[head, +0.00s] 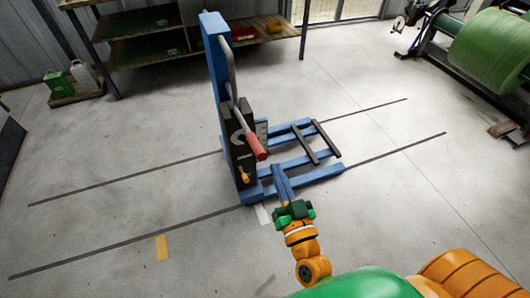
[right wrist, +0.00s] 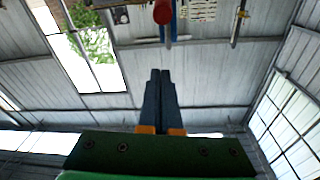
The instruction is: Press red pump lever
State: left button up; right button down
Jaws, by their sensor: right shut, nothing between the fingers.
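The red pump lever (head: 255,147) sticks out from the black pump housing (head: 238,150) of a blue stacker (head: 218,90), its red grip slanting down to the right. In the right wrist view the red grip (right wrist: 163,12) shows at the top edge, ahead of the fingertips. My right gripper (head: 278,170) is below and right of the red grip in the head view, apart from it. Its two fingers (right wrist: 160,75) are shut together with nothing between them. My left gripper is not in view.
The stacker's blue forks (head: 315,175) lie low to the right of its mast. A wooden shelf (head: 150,50) stands behind, with green and white cans (head: 60,85) at the far left. A green roll (head: 492,42) is at the top right. The floor around is mostly clear.

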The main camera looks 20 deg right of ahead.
jog(key=r, duration=0.1)
send_over(265, 156)
jog(key=shift+s+d+p, duration=0.15)
jog(key=shift+d+p, duration=0.05)
jog(key=shift+p, duration=0.1)
jog(key=f, duration=0.1)
jog(key=b, duration=0.1)
jog(key=f, duration=0.1)
jog(key=shift+a+f, duration=0.25)
jog(key=shift+f, duration=0.1)
jog(key=shift+s+a+f+b, duration=0.15)
jog(key=shift+s+f+b, duration=0.15)
jog(key=shift+f, duration=0.25)
